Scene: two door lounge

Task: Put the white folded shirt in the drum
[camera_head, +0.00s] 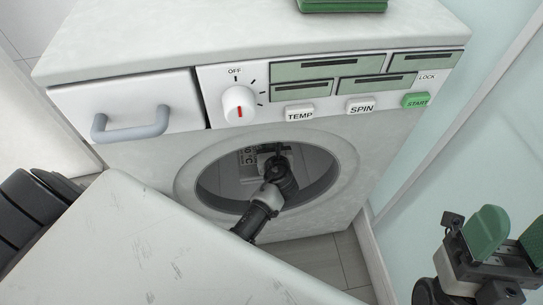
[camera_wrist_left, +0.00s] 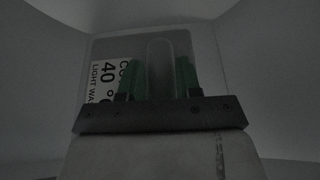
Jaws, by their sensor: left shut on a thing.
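The drum (camera_head: 215,182) is the dark round opening in the front of a white washing machine, and no door covers it. My left arm reaches into it, with the left gripper (camera_head: 272,149) deep inside, dim and partly hidden by my own wrist. In the left wrist view the green fingers of this gripper (camera_wrist_left: 160,80) are shut on a pale, upright, rounded thing, which looks like the white folded shirt (camera_wrist_left: 160,66) seen edge-on in the dark. Whether it touches the drum wall I cannot tell. My right gripper (camera_head: 508,238) is open and empty at the lower right.
Above the opening are a dial (camera_head: 239,104), buttons and a drawer with a grey handle (camera_head: 131,125). A green thing (camera_head: 342,5) lies on the machine's top. A pale glass panel (camera_head: 440,130) stands close on the right.

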